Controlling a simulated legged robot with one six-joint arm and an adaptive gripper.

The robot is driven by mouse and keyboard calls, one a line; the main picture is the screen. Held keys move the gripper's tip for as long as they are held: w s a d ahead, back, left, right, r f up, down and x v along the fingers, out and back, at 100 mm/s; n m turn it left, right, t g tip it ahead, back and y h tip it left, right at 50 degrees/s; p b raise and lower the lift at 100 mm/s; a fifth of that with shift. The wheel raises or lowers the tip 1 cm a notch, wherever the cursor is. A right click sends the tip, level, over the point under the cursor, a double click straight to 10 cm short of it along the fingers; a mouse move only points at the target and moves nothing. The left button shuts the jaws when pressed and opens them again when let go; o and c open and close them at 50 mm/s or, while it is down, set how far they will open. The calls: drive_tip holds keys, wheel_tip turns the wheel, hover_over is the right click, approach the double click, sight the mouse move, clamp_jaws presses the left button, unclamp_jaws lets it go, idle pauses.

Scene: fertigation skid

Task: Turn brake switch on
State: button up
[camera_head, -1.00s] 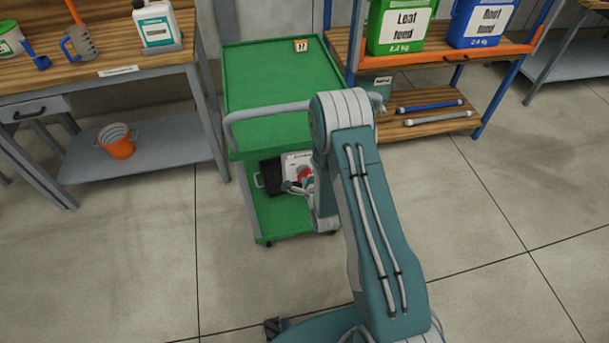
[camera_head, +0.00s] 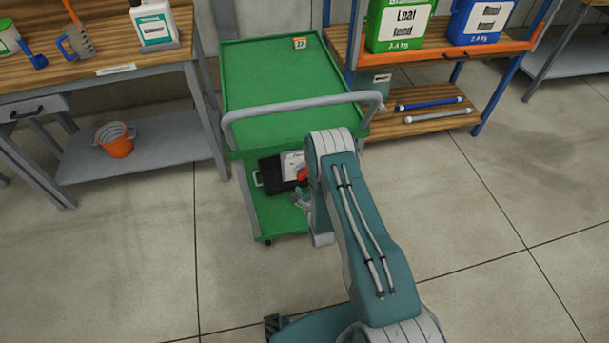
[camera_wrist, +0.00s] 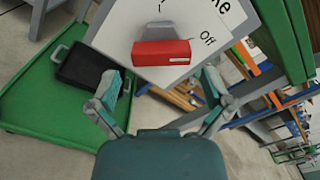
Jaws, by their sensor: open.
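The brake switch is a red lever (camera_wrist: 161,53) on a white panel (camera_wrist: 118,36) marked "Off" and partly "ke", seen in the wrist view. In the head view the red lever (camera_head: 303,174) shows small at the cart's side, partly behind my arm. My gripper (camera_wrist: 160,100) is open, its two fingers apart below the lever, with nothing between them. In the head view the gripper (camera_head: 302,197) is mostly hidden by my arm. I cannot tell from these frames whether the fingers touch the lever.
The green cart (camera_head: 280,75) has a grey handle (camera_head: 300,106) above my gripper. A black case (camera_wrist: 88,66) lies on its lower shelf. A workbench (camera_head: 130,75) with an orange bucket (camera_head: 117,142) stands left, and a shelf rack (camera_head: 440,122) right. The floor in front is clear.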

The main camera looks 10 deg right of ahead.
sight(305, 177)
drive_tip(key=shift+w, duration=1.65)
drive_tip(key=c, duration=0.9)
drive_tip(key=shift+c, duration=0.2)
